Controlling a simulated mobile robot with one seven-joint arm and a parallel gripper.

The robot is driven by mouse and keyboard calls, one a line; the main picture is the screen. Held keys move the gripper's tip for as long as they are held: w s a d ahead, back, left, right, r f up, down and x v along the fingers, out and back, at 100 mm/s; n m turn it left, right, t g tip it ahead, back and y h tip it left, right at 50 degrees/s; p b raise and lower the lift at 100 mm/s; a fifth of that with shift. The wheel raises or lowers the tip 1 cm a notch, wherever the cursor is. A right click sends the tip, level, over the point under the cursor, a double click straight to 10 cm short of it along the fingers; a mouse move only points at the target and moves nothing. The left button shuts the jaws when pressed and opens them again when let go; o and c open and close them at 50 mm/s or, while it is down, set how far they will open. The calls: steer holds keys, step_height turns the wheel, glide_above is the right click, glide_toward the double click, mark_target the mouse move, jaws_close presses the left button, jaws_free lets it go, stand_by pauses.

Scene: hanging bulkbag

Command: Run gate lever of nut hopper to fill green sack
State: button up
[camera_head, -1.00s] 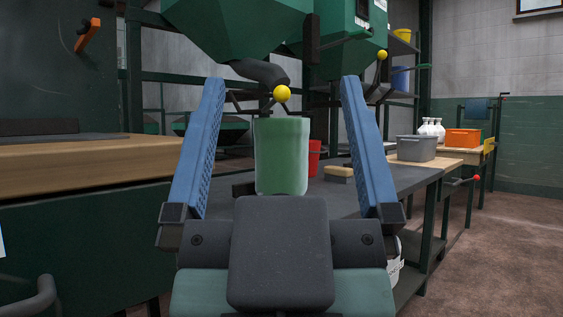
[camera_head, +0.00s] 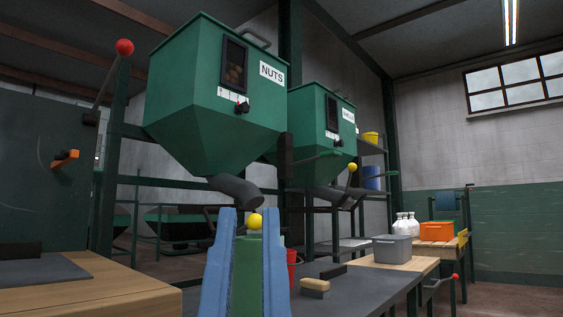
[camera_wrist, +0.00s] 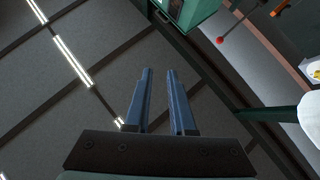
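The green nut hopper (camera_head: 215,85), labelled NUTS, hangs at upper centre in the head view, with nuts behind its window. The green sack (camera_head: 245,278) stands or hangs below, partly hidden by my fingers. My gripper (camera_head: 248,212) points up in front of the sack, its blue fingers apart. The wrist view also shows my gripper (camera_wrist: 159,71) with nothing between the fingers.
A second green hopper (camera_head: 322,125) with its own yellow knob (camera_head: 352,167) stands to the right. A grey bench (camera_head: 350,292) carries a brush (camera_head: 315,287). A grey bin (camera_head: 392,249) and an orange bin (camera_head: 437,231) are farther right. A red-knobbed lever (camera_head: 124,47) rises at left.

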step_height(320, 180, up, 28)
steer(key=p, duration=2.5)
steer(key=shift+f+p, duration=0.1)
steer(key=shift+p, duration=0.2)
jaws_close()
steer(key=shift+f, duration=0.15)
